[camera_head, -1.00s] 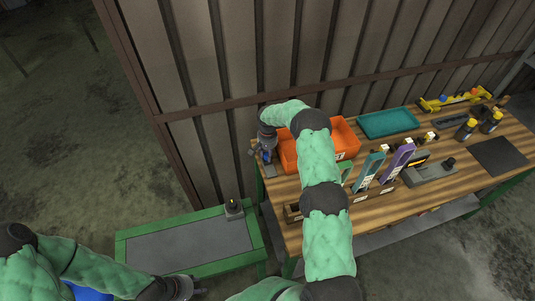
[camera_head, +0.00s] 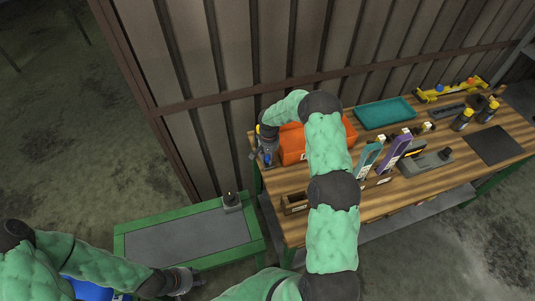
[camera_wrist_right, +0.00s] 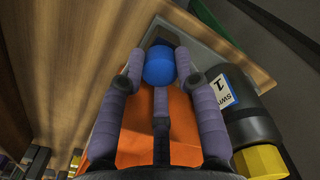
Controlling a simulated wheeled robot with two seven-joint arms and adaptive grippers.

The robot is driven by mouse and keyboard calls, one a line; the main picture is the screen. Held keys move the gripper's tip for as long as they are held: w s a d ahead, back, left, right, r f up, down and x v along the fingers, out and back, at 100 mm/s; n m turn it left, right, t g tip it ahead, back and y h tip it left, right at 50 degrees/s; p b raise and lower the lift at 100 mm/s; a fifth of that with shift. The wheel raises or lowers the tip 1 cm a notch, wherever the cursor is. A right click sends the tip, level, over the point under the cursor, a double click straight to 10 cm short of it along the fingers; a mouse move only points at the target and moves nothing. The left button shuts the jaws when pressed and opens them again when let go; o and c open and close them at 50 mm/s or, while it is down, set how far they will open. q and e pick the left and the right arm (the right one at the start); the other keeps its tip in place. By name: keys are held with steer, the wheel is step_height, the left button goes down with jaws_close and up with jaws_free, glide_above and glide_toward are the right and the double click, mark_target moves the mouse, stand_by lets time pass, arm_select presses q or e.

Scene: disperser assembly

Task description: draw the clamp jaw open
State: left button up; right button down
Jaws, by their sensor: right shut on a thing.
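In the head view my right gripper (camera_head: 266,150) is at the left end of the wooden bench, low over a small grey clamp (camera_head: 268,161). The clamp's body is mostly hidden by the gripper. In the right wrist view a round blue knob (camera_wrist_right: 159,66) sits between the purple-grey fingers of the right gripper (camera_wrist_right: 158,75), which is shut on it. A grey plate (camera_wrist_right: 203,42) lies beyond the knob. My left gripper (camera_head: 187,282) is low at the left, away from the bench, and its fingers are too small to read.
An orange bin (camera_head: 294,142) stands close beside the right gripper. A dark cylinder with a label (camera_wrist_right: 250,118) and a yellow cap is near the fingers. A teal tray (camera_head: 385,112) and upright tools fill the bench. The low green-framed table (camera_head: 187,236) is mostly clear.

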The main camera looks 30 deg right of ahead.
steer(key=shift+s, duration=0.2)
steer(key=c, duration=0.9)
jaws_free()
steer(key=shift+r, duration=0.35)
step_height(320, 180, up, 11)
steer(key=shift+r, duration=0.15)
